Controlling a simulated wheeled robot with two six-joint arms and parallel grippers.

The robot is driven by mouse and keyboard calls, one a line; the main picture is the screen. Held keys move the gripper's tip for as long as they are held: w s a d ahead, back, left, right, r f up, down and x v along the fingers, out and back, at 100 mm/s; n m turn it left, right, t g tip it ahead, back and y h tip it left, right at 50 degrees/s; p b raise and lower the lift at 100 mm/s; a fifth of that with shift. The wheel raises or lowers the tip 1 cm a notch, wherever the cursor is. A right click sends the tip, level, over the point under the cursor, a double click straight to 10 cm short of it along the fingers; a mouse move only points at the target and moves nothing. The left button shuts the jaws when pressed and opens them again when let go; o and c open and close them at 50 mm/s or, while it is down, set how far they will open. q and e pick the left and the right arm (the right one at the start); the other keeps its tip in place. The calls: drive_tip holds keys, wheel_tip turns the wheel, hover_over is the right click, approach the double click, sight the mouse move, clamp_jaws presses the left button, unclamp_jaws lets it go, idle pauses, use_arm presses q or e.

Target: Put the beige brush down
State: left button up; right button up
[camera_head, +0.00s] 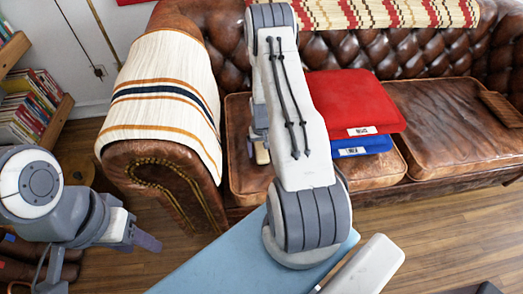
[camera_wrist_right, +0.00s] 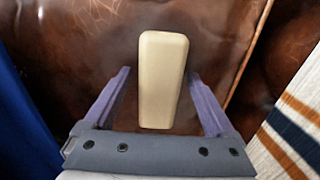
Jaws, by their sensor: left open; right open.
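The beige brush (camera_wrist_right: 162,80) lies on the brown leather sofa seat in the right wrist view, seen as a plain rounded block. My right gripper (camera_wrist_right: 158,74) is open, with one finger on each side of the brush and a visible gap on both sides. In the head view my right arm reaches over the sofa and largely hides its gripper; a small beige part of the brush (camera_head: 262,155) shows there. My left gripper (camera_head: 146,240) is open and empty at the lower left, above the wooden floor.
Folded red (camera_head: 350,103) and blue (camera_head: 362,146) cloths lie on the seat right of my right arm. A striped blanket (camera_head: 165,95) covers the left armrest. A light blue board (camera_head: 215,270) is below. The right seat cushion (camera_head: 450,115) is mostly clear. Bookshelves (camera_head: 30,105) stand at left.

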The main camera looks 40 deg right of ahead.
sight(261, 149)
wheel_tip(261, 149, up, 12)
drive_tip(key=p, duration=0.2)
drive_tip(key=shift+r, duration=0.1)
idle(0.5)
